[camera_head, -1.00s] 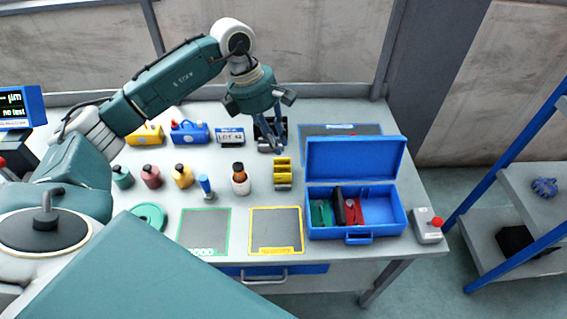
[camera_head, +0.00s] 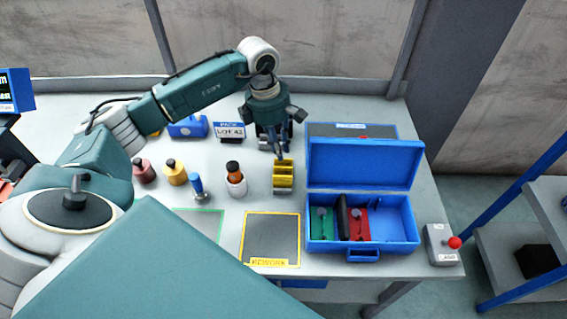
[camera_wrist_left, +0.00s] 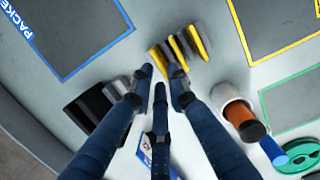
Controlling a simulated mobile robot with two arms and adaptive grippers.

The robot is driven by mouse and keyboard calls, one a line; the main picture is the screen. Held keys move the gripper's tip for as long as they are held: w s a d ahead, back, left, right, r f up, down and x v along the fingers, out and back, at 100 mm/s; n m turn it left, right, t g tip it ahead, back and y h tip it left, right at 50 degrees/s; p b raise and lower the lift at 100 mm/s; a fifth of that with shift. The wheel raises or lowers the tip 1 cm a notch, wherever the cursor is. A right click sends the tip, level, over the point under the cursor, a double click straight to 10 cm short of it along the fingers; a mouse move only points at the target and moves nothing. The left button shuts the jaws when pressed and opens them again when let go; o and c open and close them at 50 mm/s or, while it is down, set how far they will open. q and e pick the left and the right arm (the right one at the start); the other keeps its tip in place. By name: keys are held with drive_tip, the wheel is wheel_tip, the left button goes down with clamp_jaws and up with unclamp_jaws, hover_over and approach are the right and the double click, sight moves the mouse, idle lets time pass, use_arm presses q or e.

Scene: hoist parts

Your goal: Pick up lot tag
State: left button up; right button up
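The lot tag (camera_head: 228,130), a small blue-and-white sign reading "PACK LOT 42", stands upright on a dark base toward the back of the bench. In the left wrist view, a blue-and-white piece that looks like the tag (camera_wrist_left: 144,155) is partly hidden behind a finger. My left gripper (camera_head: 279,156) is to the right of the tag, fingers pointing down just behind the yellow block. In the left wrist view its fingertips (camera_wrist_left: 161,76) are apart, with nothing seen between them. My right gripper is not in view.
A yellow-and-grey block (camera_head: 284,178) stands just in front of my left fingers. A dark item (camera_head: 268,142) is beside them. An open blue case (camera_head: 362,244) is at right.

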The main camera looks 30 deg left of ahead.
use_arm(q)
drive_tip(key=f, duration=0.1)
drive_tip(key=f+p, duration=0.1)
drive_tip(key=d+f, duration=0.1)
drive_tip(key=shift+w+f, duration=0.25)
drive_tip(key=shift+f, duration=0.1)
drive_tip(key=shift+f+p, duration=0.3)
drive_tip(key=shift+f, duration=0.15)
drive_tip(key=c, duration=0.3)
clamp_jaws()
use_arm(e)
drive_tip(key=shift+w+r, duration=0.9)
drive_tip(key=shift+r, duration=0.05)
use_arm(q)
drive_tip(key=shift+w+a+r, duration=0.1)
drive_tip(key=shift+r, duration=0.05)
